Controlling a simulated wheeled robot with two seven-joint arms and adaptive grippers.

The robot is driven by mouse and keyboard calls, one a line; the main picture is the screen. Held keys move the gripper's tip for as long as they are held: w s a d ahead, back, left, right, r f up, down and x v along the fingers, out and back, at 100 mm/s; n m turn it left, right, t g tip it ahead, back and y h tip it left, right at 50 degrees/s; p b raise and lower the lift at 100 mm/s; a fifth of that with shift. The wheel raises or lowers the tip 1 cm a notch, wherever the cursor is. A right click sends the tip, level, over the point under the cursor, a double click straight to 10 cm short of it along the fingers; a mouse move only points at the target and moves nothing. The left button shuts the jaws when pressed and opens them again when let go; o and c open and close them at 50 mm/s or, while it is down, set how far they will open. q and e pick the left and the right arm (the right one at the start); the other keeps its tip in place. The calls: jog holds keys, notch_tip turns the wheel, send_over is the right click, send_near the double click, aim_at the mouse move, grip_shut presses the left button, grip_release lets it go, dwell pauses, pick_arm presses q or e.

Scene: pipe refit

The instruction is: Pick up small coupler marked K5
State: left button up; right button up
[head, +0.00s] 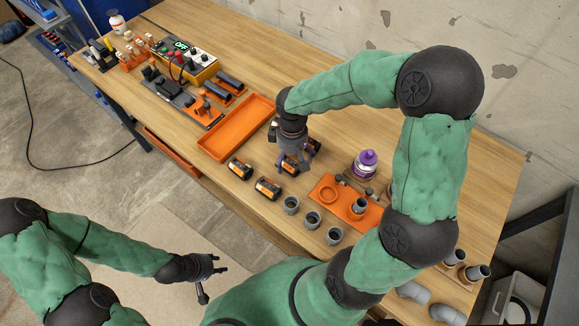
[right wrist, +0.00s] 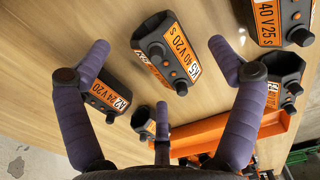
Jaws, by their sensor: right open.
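The small coupler marked K5 (right wrist: 152,38) is a dark grey body with round studs and an orange label that reads 40 V 20 s; its K5 mark is tilted and partly legible. In the right wrist view it lies between the spread fingers of my right gripper (right wrist: 160,72), with gaps around it. In the head view my right gripper (head: 294,150) is over a labelled coupler (head: 289,166) on the table and partly hides it. The right gripper is open and empty. My left gripper (head: 212,281) is open and empty, away from the table at the lower left.
Other labelled couplers (head: 240,168) (head: 267,188) lie close by; the right wrist view shows one marked 24 V 20 (right wrist: 107,97) and one marked 40 V 25 s (right wrist: 268,22). An orange tray (head: 208,148) is left of the right gripper.

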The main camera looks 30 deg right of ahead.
jog(key=shift+f, duration=0.9)
jog(key=c, duration=1.3)
jog(key=shift+o, duration=0.2)
jog(key=shift+r, duration=0.1)
